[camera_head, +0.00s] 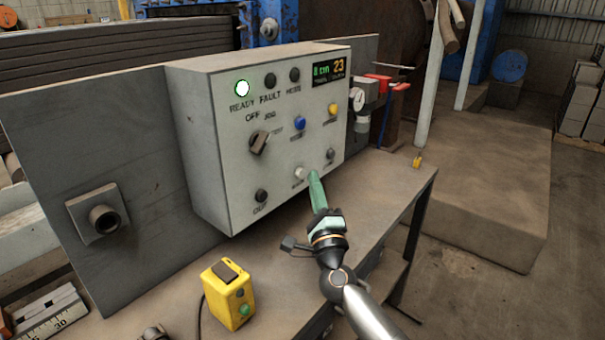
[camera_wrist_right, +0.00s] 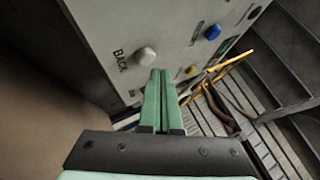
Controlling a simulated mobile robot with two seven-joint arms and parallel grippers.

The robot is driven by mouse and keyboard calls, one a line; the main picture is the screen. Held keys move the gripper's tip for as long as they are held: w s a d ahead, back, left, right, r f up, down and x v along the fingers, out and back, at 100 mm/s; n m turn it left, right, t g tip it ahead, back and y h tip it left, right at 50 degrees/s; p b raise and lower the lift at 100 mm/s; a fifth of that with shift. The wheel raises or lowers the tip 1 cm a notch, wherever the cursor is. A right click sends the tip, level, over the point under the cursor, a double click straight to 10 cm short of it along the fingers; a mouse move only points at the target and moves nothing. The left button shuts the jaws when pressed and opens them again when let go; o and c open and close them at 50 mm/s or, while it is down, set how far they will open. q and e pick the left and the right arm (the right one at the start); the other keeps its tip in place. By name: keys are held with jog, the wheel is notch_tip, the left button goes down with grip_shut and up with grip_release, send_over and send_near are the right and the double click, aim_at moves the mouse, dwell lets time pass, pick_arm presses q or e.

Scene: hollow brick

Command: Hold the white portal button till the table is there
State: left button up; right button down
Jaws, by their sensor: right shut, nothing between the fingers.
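A white button (camera_head: 299,172) sits low on the front of a grey control box (camera_head: 228,135). In the right wrist view this white button (camera_wrist_right: 146,57) stands out from the panel beside the word BACK. My right gripper (camera_head: 313,176) has green fingers, pressed together and empty. In the head view its tip is just right of the white button. In the wrist view the fingertips (camera_wrist_right: 161,74) also lie right of the button, apart from it in the picture. I cannot tell how far they are from the panel. My left gripper is not in view.
The box also carries a blue button (camera_head: 299,123), a yellow button (camera_head: 333,109), a dark selector knob (camera_head: 259,142) and a lit display (camera_head: 329,69) reading 23. A yellow pendant box (camera_head: 229,294) stands on the bench (camera_head: 385,190). A gauge (camera_head: 357,99) is right of the box.

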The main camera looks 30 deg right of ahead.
jog(key=shift+w+a, duration=0.1)
jog(key=shift+w, duration=0.05)
jog(key=shift+w+a, duration=0.1)
jog(key=shift+w, duration=0.15)
jog(key=shift+w+a, duration=0.15)
jog(key=shift+w, duration=0.25)
dwell(0.7)
dwell(0.8)
dwell(0.9)
dwell(0.3)
jog(key=shift+s+d, duration=0.3)
jog(key=shift+s, duration=0.5)
jog(key=shift+p, duration=0.3)
